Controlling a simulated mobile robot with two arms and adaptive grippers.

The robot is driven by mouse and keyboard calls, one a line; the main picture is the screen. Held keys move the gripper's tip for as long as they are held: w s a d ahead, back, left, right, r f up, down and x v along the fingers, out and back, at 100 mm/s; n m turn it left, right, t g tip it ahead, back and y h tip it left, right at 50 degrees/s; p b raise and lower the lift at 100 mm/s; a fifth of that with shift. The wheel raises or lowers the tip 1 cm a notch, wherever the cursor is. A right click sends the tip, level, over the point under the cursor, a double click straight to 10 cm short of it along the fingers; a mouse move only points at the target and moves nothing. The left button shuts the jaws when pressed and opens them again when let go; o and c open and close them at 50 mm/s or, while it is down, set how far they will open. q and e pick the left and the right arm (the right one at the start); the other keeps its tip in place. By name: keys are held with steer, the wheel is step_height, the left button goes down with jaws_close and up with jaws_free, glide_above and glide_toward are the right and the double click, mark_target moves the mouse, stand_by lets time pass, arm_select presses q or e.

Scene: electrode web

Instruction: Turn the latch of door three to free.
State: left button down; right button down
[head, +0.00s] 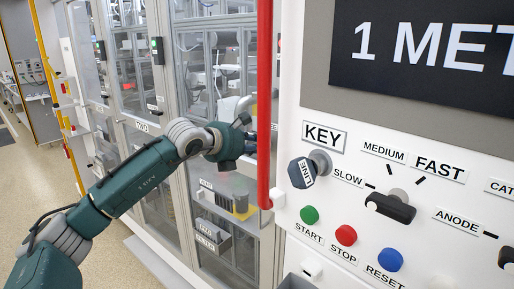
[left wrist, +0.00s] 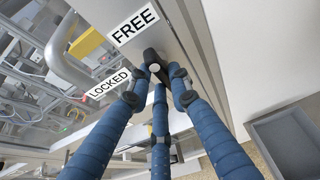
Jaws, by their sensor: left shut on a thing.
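In the left wrist view a black latch (left wrist: 150,56) sits on a grey door frame, beside a white FREE label (left wrist: 135,25) and a white LOCKED label (left wrist: 108,84). The blue fingers of my left gripper (left wrist: 156,79) are closed around the latch. The fingers cover part of it, so I cannot tell which label it points to. In the head view my left arm reaches to the glass doors, and its fingers are hidden near the red post. The latch does not show clearly there. My right gripper is in neither view.
A red vertical post (head: 265,100) stands just right of my left wrist. A control panel (head: 345,215) with buttons and knobs fills the right side. A curved grey handle (left wrist: 62,55) is left of the labels. A grey bin (left wrist: 290,135) is at lower right.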

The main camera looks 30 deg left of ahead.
arm_select(q)
steer(key=shift+f, duration=0.1)
steer(key=c, duration=1.6)
jaws_free()
steer(key=shift+o, duration=0.2)
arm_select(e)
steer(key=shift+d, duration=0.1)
arm_select(q)
steer(key=v, duration=1.2)
steer(key=shift+w, duration=0.1)
